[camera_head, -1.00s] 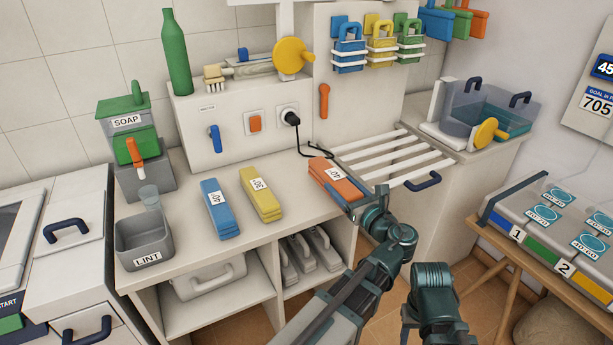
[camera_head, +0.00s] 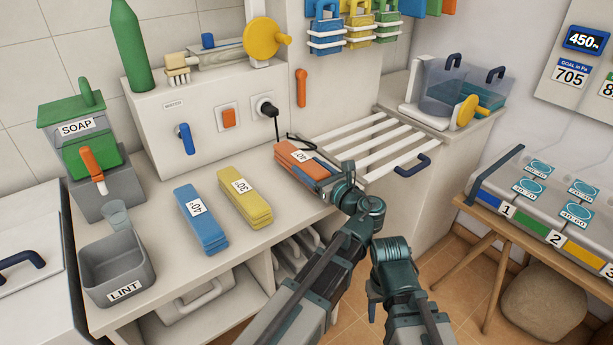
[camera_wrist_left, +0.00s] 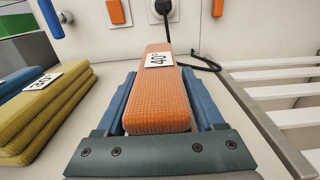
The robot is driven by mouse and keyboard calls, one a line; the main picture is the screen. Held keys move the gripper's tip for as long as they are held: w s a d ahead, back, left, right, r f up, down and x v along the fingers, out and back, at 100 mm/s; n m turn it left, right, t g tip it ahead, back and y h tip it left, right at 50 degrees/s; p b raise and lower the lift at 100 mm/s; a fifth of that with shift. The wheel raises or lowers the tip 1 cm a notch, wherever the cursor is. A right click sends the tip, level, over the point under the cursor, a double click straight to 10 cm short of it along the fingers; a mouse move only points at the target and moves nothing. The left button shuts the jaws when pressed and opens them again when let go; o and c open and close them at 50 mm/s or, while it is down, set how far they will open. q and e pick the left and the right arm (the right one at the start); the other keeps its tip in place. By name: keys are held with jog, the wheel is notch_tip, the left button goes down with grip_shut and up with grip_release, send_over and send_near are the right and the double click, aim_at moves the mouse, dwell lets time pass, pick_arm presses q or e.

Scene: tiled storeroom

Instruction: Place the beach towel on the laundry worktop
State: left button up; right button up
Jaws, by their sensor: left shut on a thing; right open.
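An orange folded towel (camera_head: 303,158) with a 40° label sits low at the right end of the pale worktop (camera_head: 240,262), beside the slatted rack. My left gripper (camera_head: 322,184) is shut on it, with one blue finger along each long side. The towel also fills the middle of the left wrist view (camera_wrist_left: 157,100). I cannot tell whether its underside touches the worktop. My right gripper (camera_head: 375,298) hangs low in front of the worktop, away from the towels; it is open, and its fingers are hard to make out.
A blue folded towel (camera_head: 203,222) and a yellow one (camera_head: 244,198) lie on the worktop to the left. A grey LINT bin (camera_head: 118,270) and a SOAP dispenser (camera_head: 85,150) stand further left. The slatted rack (camera_head: 365,145) is at right. A black cord lies behind the orange towel.

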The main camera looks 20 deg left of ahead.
pick_arm(q)
jog(key=shift+f+b, duration=0.3)
jog(key=shift+f, duration=0.45)
jog(key=shift+r, duration=0.1)
pick_arm(e)
jog(key=shift+w+a+f, duration=0.1)
jog(key=shift+a+f, duration=0.15)
jog(key=shift+f, duration=0.45)
pick_arm(q)
jog(key=shift+f, duration=0.25)
jog(key=o, duration=1.5)
jog(key=shift+r, duration=0.1)
pick_arm(e)
jog(key=shift+f, duration=0.1)
pick_arm(q)
jog(key=shift+o, duration=0.2)
jog(key=shift+r, duration=0.1)
